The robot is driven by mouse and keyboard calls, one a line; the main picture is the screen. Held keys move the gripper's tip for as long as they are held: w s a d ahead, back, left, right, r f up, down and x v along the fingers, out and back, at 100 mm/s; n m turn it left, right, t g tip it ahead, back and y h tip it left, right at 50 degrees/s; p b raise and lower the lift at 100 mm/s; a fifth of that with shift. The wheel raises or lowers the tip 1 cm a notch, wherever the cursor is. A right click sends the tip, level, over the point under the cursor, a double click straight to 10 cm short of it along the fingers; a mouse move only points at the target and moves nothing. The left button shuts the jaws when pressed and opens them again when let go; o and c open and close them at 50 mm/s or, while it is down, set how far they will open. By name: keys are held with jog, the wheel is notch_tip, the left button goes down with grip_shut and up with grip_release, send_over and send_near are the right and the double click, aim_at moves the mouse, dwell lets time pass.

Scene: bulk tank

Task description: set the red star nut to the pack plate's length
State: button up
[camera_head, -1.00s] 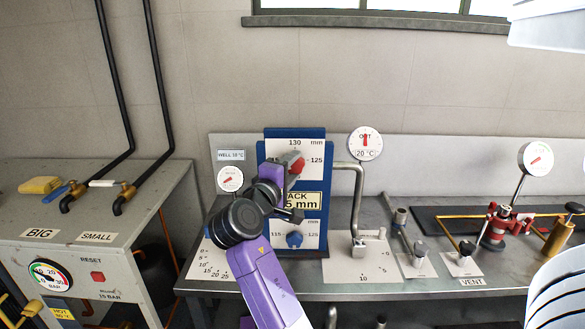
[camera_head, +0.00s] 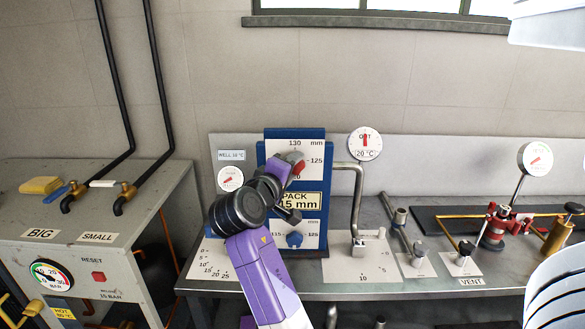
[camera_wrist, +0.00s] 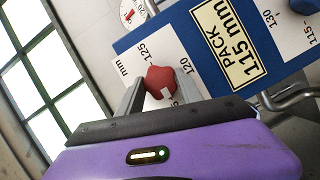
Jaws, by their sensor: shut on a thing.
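The red star nut (camera_head: 297,165) sits on the upper white scale of the blue panel (camera_head: 316,133). It also shows in the wrist view (camera_wrist: 160,82), between the two fingers of my gripper (camera_wrist: 158,94). My gripper (camera_head: 286,170) is shut on the nut. The pack plate (camera_wrist: 230,44) reads PACK 115 mm; in the head view (camera_head: 302,200) my arm covers its left part.
A blue star nut (camera_head: 294,239) is on the panel's lower scale. The red clamp (camera_head: 497,226) is farther right on the bench.

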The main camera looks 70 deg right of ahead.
jog(key=o, duration=1.4)
jog(key=shift+f, duration=0.1)
jog(key=shift+c, duration=0.2)
jog(key=shift+a, duration=0.1)
jog(key=a+r+b, duration=0.1)
jog(key=a, duration=0.6)
jog(key=shift+a, duration=0.3)
jog(key=shift+s, duration=0.1)
